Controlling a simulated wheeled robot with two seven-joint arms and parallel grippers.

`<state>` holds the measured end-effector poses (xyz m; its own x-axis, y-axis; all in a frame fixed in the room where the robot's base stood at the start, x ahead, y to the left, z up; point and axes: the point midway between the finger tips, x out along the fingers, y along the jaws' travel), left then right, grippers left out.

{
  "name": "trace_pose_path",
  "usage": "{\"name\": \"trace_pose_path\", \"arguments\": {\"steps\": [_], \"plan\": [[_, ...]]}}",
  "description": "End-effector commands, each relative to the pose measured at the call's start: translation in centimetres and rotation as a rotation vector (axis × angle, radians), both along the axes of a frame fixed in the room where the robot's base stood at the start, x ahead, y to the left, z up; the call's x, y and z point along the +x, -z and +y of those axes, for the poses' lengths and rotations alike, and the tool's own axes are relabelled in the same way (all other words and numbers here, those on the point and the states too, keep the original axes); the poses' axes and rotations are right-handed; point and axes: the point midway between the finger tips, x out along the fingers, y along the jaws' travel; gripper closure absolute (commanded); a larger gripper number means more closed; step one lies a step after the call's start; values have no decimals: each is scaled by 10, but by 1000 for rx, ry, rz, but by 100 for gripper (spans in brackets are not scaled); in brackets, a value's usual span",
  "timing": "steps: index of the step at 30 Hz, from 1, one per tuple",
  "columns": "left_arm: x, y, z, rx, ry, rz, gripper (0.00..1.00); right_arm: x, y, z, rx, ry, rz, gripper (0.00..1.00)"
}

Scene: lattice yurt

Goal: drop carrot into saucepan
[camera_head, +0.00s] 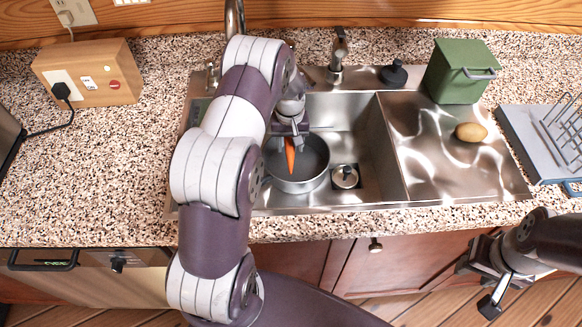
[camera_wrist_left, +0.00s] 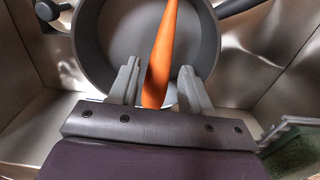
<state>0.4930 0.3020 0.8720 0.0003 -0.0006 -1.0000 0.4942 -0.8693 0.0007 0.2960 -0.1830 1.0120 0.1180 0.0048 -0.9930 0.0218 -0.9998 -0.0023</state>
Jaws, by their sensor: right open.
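The grey round saucepan (camera_head: 313,180) sits in the left basin of the sink. The orange carrot (camera_head: 291,158) hangs point down over the saucepan, between the fingers of my left gripper (camera_head: 290,143). In the left wrist view, the carrot (camera_wrist_left: 163,50) lies between the two grey fingers of my left gripper (camera_wrist_left: 158,85), with the saucepan (camera_wrist_left: 92,45) beyond it. The left gripper looks shut on the carrot. My left arm hides part of the saucepan's left side in the head view. My right gripper (camera_head: 481,283) is open and empty in front of the counter.
A metal strainer (camera_head: 344,177) lies in the basin beside the saucepan. The steel drainboard (camera_head: 435,165) holds a potato (camera_head: 471,132). The left counter has free room.

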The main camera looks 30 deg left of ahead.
Motion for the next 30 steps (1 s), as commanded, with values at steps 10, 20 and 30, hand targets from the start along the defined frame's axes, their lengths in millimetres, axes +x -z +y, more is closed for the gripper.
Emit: {"name": "trace_pose_path", "arguments": {"steps": [10, 20, 30], "plan": [[0, -2, 0, 0, 0, 0, 36, 0, 1, 0, 0, 0, 0, 57], [1, -76, 0, 1, 0, -4, 36, 0, 10, 0, 0, 0, 0, 57], [0, -127, 0, 0, 0, 1, 36, 0, 9, 0, 0, 0, 0, 57]]}}
